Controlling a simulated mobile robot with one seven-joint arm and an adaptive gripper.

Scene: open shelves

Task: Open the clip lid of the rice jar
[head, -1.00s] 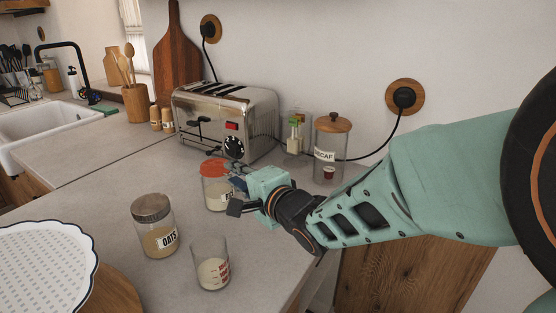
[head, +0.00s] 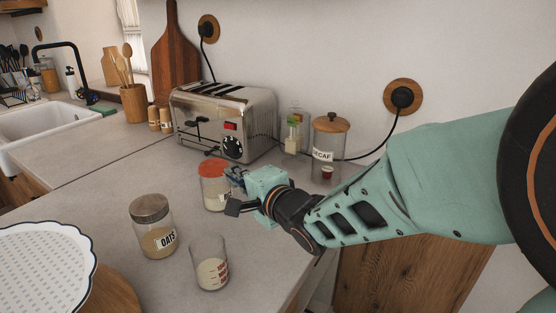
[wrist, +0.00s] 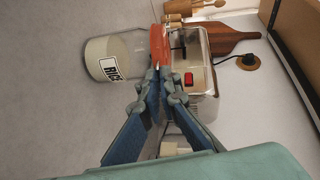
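The rice jar is clear glass with a red lid (head: 213,168) and stands on the counter in front of the toaster in the head view. In the wrist view the jar (wrist: 112,58) lies sideways in the picture, with its RICE label showing and the red lid (wrist: 158,45) on its right. The lid looks closed on the jar. My gripper (head: 232,186) is at the jar's right side; in the wrist view its fingertips (wrist: 162,74) are close together at the lid's near edge. Whether they grip the lid or its clip is not clear, and the clip is hidden.
An oats jar (head: 152,228) and a measuring glass (head: 209,265) stand nearer on the counter. A steel toaster (head: 222,122) is behind the rice jar. A decaf jar (head: 328,155) and a small bottle (head: 292,137) stand by the wall. Counter left of the rice jar is clear.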

